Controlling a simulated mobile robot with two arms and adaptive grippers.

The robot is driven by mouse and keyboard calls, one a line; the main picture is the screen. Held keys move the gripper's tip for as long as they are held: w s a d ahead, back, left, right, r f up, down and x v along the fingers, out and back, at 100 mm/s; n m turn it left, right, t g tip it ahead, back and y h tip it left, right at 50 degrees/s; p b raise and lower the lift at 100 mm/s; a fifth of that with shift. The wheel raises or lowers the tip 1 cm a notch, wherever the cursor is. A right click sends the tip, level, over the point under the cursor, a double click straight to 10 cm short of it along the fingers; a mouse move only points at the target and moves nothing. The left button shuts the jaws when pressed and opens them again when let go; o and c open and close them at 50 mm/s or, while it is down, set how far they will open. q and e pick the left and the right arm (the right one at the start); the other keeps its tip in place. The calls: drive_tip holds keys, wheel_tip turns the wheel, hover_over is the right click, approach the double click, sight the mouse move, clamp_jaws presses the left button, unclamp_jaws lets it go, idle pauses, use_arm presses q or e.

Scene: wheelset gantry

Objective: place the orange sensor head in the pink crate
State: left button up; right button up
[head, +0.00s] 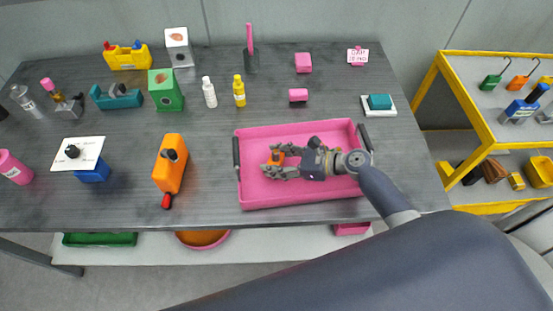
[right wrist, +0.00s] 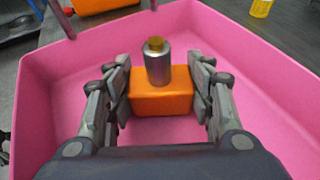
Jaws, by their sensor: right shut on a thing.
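The pink crate (head: 300,135) stands on the grey table, with dark handles at its two short ends. My right gripper (head: 272,162) reaches into it from the right. In the right wrist view its two fingers (right wrist: 158,98) are shut on the orange sensor head (right wrist: 160,101), an orange block with a silver cylinder and amber tip on top. The sensor head also shows between the fingers in the head view (head: 282,153). It is inside the crate's outline; I cannot tell whether it touches the floor. The pink crate wall (right wrist: 255,60) surrounds it. My left gripper is not in view.
An orange tool (head: 170,165) lies left of the crate. White (head: 209,92) and yellow (head: 239,91) bottles stand behind it. Pink blocks (head: 303,62) and a teal block on a white base (head: 380,102) are farther back. A yellow-framed rack (head: 437,75) stands at right.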

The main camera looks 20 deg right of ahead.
sight(282, 161)
drive_tip(key=shift+f, duration=0.15)
drive_tip(key=o, duration=1.1)
drive_tip(key=shift+o, duration=0.5)
drive_tip(key=shift+d+r, duration=0.1)
drive_tip(key=shift+r, duration=0.15)
drive_tip(key=b+v, duration=0.1)
drive_tip(key=v, duration=0.5)
drive_tip(key=shift+s+d, duration=0.1)
drive_tip(key=shift+s, duration=0.1)
drive_tip(key=shift+s+d+r, duration=0.2)
drive_tip(key=shift+s+d, duration=0.05)
drive_tip(key=shift+d, duration=0.1)
